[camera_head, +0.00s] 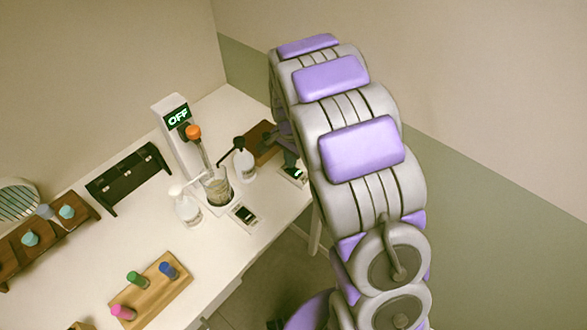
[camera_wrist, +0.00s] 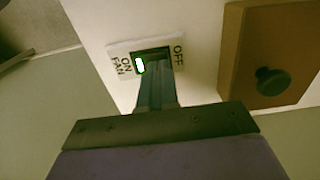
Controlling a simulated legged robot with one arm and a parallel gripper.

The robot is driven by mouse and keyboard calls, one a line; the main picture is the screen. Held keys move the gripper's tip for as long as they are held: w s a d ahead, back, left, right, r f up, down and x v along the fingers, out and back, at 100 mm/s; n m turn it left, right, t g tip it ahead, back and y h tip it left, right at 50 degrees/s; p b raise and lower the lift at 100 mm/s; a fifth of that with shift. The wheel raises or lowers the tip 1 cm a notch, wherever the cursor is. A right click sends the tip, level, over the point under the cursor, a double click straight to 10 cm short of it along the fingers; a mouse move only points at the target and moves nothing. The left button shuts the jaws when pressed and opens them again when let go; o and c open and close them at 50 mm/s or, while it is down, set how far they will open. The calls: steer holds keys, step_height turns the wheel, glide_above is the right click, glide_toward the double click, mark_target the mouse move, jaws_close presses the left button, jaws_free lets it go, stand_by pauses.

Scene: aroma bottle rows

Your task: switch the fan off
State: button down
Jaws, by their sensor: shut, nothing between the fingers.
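The fan switch (camera_wrist: 120,60) is a white plate marked ON, FAN and OFF in the wrist view. A round grille, seemingly the fan (camera_head: 18,201), stands at the far left.
A brown board with a dark knob (camera_wrist: 272,80) lies close beside the switch. A second switch (camera_head: 243,215), pump bottles (camera_head: 187,208) (camera_head: 244,162) and a tower reading OFF (camera_head: 178,118) stand nearby. A rack of colored bottles (camera_head: 155,290) is at front left.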

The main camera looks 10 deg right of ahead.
steer(key=shift+f, duration=0.7)
stand_by(0.3)
steer(key=shift+r+p, duration=1.75)
steer(key=shift+r, duration=1.8)
steer(key=s+d+r+n, duration=0.1)
steer(key=s+r+n, duration=0.3)
steer(key=s, duration=0.5)
steer(key=s+r+n, duration=0.1)
steer(key=s+r, duration=0.6)
steer(key=s, duration=0.2)
steer(key=s+r+n+g, duration=0.1)
steer(key=s+n, duration=0.5)
steer(key=s, duration=1.2)
steer(key=shift+r+g, duration=0.25)
steer(key=shift+g, duration=0.15)
steer(key=shift+a, duration=0.1)
